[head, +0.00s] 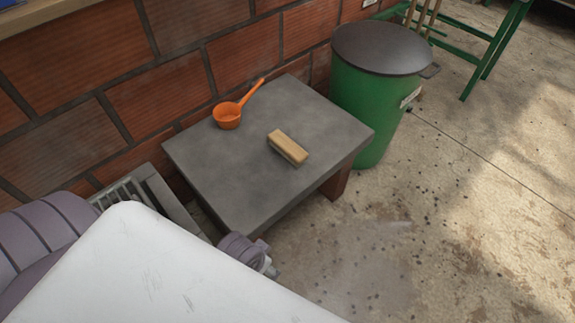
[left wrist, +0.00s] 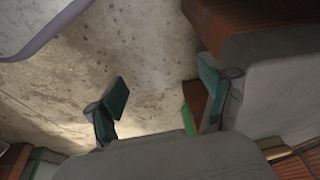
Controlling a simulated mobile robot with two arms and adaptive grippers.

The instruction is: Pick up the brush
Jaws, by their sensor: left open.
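The brush (head: 288,147) is a small block with a pale wooden top, lying on the grey slab table (head: 220,175), right of its middle. My left gripper (left wrist: 163,82) is open in the left wrist view, with its two green-padded fingers apart and nothing between them but floor behind. In the head view, a grey part of my left arm shows low at the table's front edge, apart from the brush; the fingers cannot be made out there. A pale yellowish strip at the lower right of the left wrist view may be the brush, but I cannot be sure. My right gripper is not seen.
An orange ladle (head: 228,115) lies on the table, left of the brush near the brick wall (head: 165,90). A green bin (head: 365,110) with a dark lid stands behind the table's right end. A metal grate (head: 125,195) is at left. Floor at right is open.

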